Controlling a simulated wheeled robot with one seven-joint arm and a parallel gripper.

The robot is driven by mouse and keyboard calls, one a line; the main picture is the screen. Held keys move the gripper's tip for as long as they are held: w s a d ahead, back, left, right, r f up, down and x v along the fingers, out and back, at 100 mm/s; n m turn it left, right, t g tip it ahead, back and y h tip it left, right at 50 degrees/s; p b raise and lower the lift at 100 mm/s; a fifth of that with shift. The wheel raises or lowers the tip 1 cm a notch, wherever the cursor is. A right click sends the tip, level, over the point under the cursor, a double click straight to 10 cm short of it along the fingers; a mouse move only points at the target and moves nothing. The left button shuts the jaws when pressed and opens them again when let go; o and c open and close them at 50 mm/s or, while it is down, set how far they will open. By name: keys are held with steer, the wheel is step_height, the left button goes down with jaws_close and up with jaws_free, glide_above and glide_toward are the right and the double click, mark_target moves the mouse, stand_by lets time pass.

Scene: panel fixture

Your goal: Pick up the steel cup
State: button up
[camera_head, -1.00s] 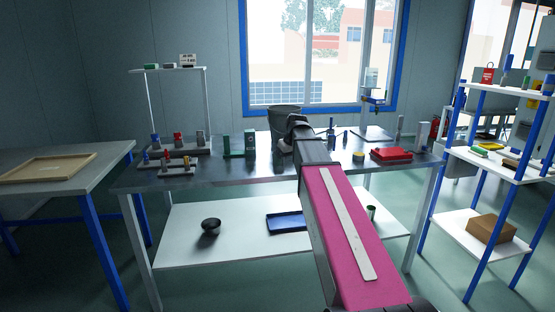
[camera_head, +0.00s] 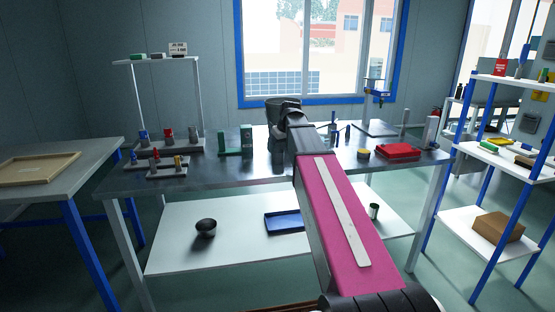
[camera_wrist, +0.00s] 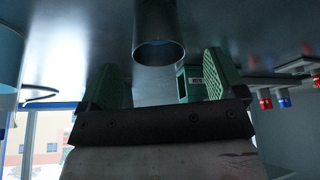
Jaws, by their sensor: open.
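The steel cup (camera_wrist: 158,30) shows in the wrist view as a dark grey metal cylinder with its round rim toward the middle of the picture. My gripper (camera_wrist: 161,62) is open, with one green-padded finger on each side of the picture and the cup's rim between and just beyond the tips. The fingers do not appear to touch the cup. In the head view my gripper (camera_head: 283,112) is over the back of the steel-topped table (camera_head: 225,175), and my arm hides much of the area below it. I cannot clearly make out the cup there.
A green block with a small display (camera_wrist: 189,84) is close to one finger. In the head view, green blocks (camera_head: 236,142) and racks of coloured pegs (camera_head: 168,140) are to the left. A red box (camera_head: 398,151) and a yellow disc (camera_head: 363,153) lie to the right.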

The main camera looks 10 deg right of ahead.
mark_target(277, 156)
steer(key=shift+x, duration=3.35)
steer(key=shift+w+d+r, duration=0.1)
steer(key=shift+w, duration=0.05)
steer(key=shift+c, duration=0.4)
steer(key=c, duration=1)
